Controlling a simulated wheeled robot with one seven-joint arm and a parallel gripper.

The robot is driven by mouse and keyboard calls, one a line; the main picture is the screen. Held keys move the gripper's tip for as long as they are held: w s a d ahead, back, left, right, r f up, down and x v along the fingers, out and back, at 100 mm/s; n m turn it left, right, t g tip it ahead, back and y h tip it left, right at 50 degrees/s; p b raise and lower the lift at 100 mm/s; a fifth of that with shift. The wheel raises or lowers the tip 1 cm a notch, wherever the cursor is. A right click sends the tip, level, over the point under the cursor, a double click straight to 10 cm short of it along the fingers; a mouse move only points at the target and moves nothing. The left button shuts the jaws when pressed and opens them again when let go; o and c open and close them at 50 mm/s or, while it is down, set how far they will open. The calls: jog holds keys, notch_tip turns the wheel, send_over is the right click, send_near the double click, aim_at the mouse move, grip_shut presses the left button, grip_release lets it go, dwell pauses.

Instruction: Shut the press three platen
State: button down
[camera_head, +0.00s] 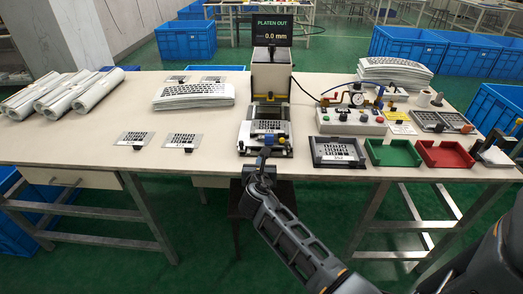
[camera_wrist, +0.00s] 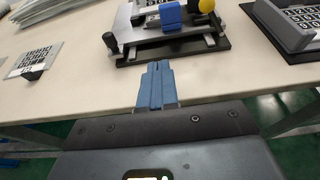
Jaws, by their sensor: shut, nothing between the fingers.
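The press (camera_head: 270,75) stands at the middle of the table with its screen reading "PLATEN OUT" and 0.0 mm. Its platen (camera_head: 252,132) is drawn out toward the table's front edge and carries a light plate with dark keypad marks. A blue block and a yellow knob sit on the platen's front part; the platen (camera_wrist: 135,25) also shows at the top of the wrist view. My gripper (camera_head: 265,155) is at the front table edge, just in front of the platen. In the wrist view my gripper (camera_wrist: 157,70) has its blue fingers together and empty, apart from the platen.
A control box (camera_head: 350,121) with buttons and a gauge stands right of the press. A black tray (camera_head: 338,163), a green tray (camera_head: 393,163) and a red tray (camera_head: 444,163) line the front right edge. Keypad films (camera_head: 183,140) lie left of the platen, with free table around them.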

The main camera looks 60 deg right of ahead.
jog(key=x, duration=0.5)
jog(key=r+x, duration=0.1)
jog(key=x, duration=0.1)
jog(key=shift+w+d, duration=0.15)
jog(key=shift+d, duration=0.25)
